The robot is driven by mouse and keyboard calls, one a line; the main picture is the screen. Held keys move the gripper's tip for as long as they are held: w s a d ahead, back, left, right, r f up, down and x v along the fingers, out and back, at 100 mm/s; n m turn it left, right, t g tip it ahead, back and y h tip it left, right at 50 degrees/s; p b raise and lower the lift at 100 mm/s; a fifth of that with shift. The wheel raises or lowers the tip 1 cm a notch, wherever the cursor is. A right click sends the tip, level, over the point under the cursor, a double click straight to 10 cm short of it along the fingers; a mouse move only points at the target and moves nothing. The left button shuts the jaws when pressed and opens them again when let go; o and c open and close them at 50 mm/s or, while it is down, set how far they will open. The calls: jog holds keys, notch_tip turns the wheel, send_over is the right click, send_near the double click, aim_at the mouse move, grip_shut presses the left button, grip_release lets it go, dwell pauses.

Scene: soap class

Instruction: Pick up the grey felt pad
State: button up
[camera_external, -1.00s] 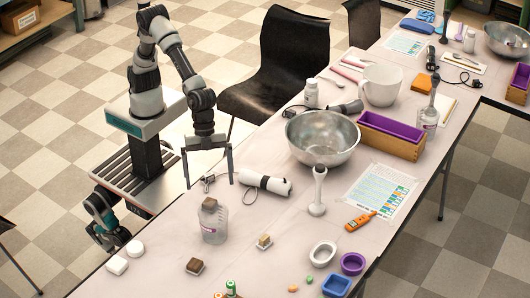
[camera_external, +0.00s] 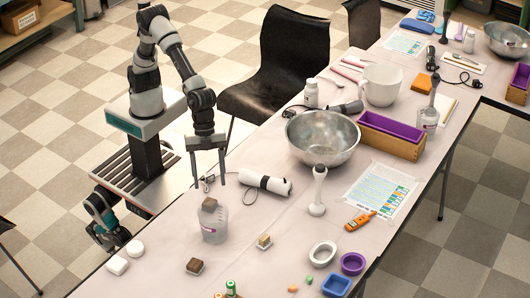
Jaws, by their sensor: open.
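I cannot clearly pick out a grey felt pad. A small grey-brown block (camera_external: 209,204) sits at the top of a clear beaker (camera_external: 214,228) near the table's left edge; I cannot tell if it is the pad. My gripper (camera_external: 209,184) points down just above this block, its two fingers apart with nothing between them. The finger tips look a little higher than the block in the picture, and no contact is visible.
A white roll with a dark band (camera_external: 265,183) lies just right of my gripper. A steel bowl (camera_external: 322,137) and a white stick blender (camera_external: 318,190) stand further right. A black chair (camera_external: 270,80) is behind.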

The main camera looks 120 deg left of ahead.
jog(key=s+a+n+g+y+p, duration=0.25)
jog(key=s+a+n, duration=0.4)
jog(key=n, duration=0.35)
jog(key=b, duration=0.3)
send_over(209, 198)
jog(key=shift+n+g+y, duration=0.35)
jog(key=shift+n, duration=0.05)
jog(key=f, duration=0.8)
jog(key=w+f, duration=0.1)
jog(key=f, duration=0.3)
jog(key=shift+d+f, duration=0.25)
jog(key=shift+d, duration=0.15)
jog(key=shift+w+d+f+b, duration=0.1)
jog(key=shift+f+b, duration=0.1)
jog(key=shift+f, duration=0.7)
jog(key=shift+s+d+f+b, duration=0.1)
jog(key=shift+f+b, duration=0.1)
jog(key=shift+f, duration=0.7)
jog(key=shift+w+d+f+b, duration=0.1)
jog(key=shift+f+b, duration=0.1)
jog(key=shift+f, duration=0.7)
jog(key=shift+c, duration=0.2)
jog(key=c, duration=1.1)
